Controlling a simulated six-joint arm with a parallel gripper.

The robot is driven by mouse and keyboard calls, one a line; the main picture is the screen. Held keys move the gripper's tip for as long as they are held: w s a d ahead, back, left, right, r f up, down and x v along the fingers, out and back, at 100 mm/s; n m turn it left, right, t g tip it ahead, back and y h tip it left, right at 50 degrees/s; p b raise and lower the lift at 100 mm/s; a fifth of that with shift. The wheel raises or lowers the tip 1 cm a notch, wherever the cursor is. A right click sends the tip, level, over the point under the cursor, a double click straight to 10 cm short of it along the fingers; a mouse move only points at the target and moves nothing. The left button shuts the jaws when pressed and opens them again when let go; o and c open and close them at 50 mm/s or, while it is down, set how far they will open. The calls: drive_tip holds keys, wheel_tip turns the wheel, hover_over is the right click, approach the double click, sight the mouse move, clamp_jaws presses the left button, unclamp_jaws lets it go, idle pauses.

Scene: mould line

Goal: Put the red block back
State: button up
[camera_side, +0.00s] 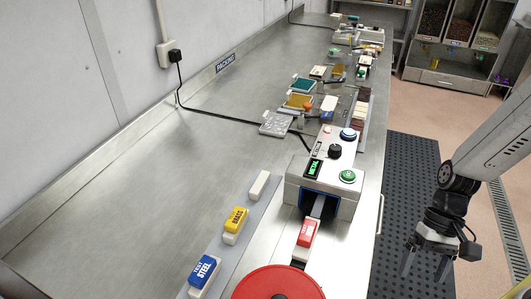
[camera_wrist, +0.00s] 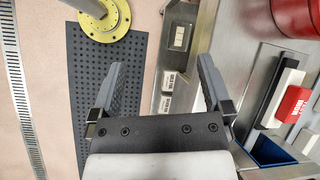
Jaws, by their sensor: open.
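The red block (camera_side: 307,232) sits on a pale base on the narrow track in front of the grey control box. It also shows at the right edge of the wrist view (camera_wrist: 292,104). A row on the left holds a blue block (camera_side: 203,269) and a yellow block (camera_side: 236,219), each on a white base. The white base (camera_side: 259,185) at the far end of that row carries no coloured block. My gripper (camera_side: 424,266) is open and empty, off to the right of the bench over the floor mat. Its spread fingers show in the wrist view (camera_wrist: 159,66), apart from the red block.
The control box (camera_side: 322,184) has a green display, a black knob and blue and green buttons. A large red round thing (camera_side: 278,284) stands at the near end of the track. Plates and small parts lie farther along the bench. The bench left of the row is clear.

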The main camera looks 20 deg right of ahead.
drive_tip(key=w+d+r+n+t+h, duration=0.5)
drive_tip(key=w+d+t, duration=0.1)
drive_tip(key=w+d, duration=0.2)
drive_tip(key=shift+w+t, duration=0.4)
drive_tip(key=shift+w, duration=0.3)
